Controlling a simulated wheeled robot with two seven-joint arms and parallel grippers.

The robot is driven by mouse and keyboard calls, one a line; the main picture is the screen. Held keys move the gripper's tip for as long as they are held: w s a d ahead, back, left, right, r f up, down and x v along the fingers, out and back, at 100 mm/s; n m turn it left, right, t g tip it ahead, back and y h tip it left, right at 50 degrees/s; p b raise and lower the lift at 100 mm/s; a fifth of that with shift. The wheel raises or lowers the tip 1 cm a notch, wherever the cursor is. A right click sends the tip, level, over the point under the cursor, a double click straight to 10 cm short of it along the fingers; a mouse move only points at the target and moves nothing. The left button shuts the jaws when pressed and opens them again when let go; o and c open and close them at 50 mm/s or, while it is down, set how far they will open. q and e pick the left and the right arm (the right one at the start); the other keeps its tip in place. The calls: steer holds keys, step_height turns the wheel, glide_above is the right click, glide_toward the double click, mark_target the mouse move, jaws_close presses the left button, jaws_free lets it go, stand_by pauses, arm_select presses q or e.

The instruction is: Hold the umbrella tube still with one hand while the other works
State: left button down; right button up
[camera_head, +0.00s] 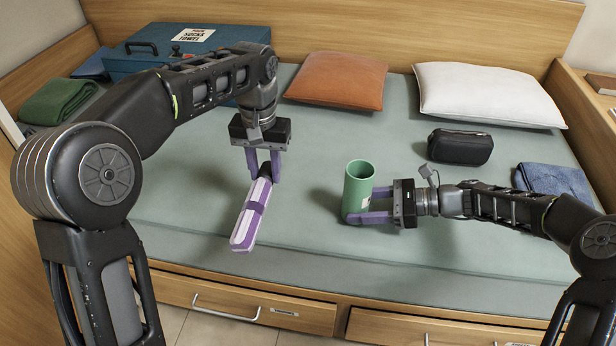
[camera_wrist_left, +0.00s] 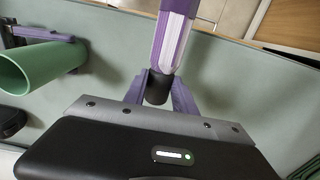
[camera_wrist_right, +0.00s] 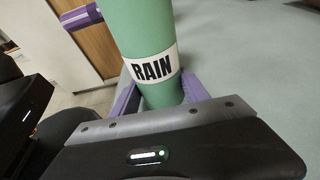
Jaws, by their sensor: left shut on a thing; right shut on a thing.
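The green umbrella tube (camera_head: 358,183) stands upright on the bed, its open top facing up. My right gripper (camera_head: 368,216) is shut on its lower part from the right. The right wrist view shows the tube (camera_wrist_right: 142,35) with a white RAIN label (camera_wrist_right: 154,67) between the fingers. My left gripper (camera_head: 264,172) is shut on the dark handle of a folded purple and white umbrella (camera_head: 250,216), held to the left of the tube and apart from it. The umbrella (camera_wrist_left: 172,40) also shows in the left wrist view. Its far end points down towards the bed's front edge.
A black pouch (camera_head: 460,147) and a blue folded cloth (camera_head: 553,181) lie right of the tube. An orange pillow (camera_head: 337,80) and a white pillow (camera_head: 487,94) lie at the back. A blue case (camera_head: 150,62) and a green towel (camera_head: 57,100) are back left. The mattress (camera_head: 330,245) front is clear.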

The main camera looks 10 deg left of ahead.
arm_select(q)
steer(key=s+d+r+m+t+h, duration=0.2)
steer(key=d+r+t, duration=0.3)
steer(key=r, duration=0.7)
steer(key=s+d+r+m+t+h, duration=0.1)
steer(key=s+d+r+m+t, duration=0.15)
steer(key=d+r, duration=0.75)
steer(key=w+d+r+m+t+h, duration=0.3)
steer(key=w+r+m+t+h, duration=0.1)
steer(key=h, duration=0.5)
steer(key=shift+w+d+r+t+h, duration=0.15)
steer(key=shift+w+r+t+h, duration=0.15)
steer(key=shift+w+r+t, duration=0.3)
steer(key=shift+w+f+m, duration=0.1)
steer(key=shift+f+m, duration=0.05)
steer(key=shift+m, duration=0.1)
steer(key=shift+f, duration=2.9)
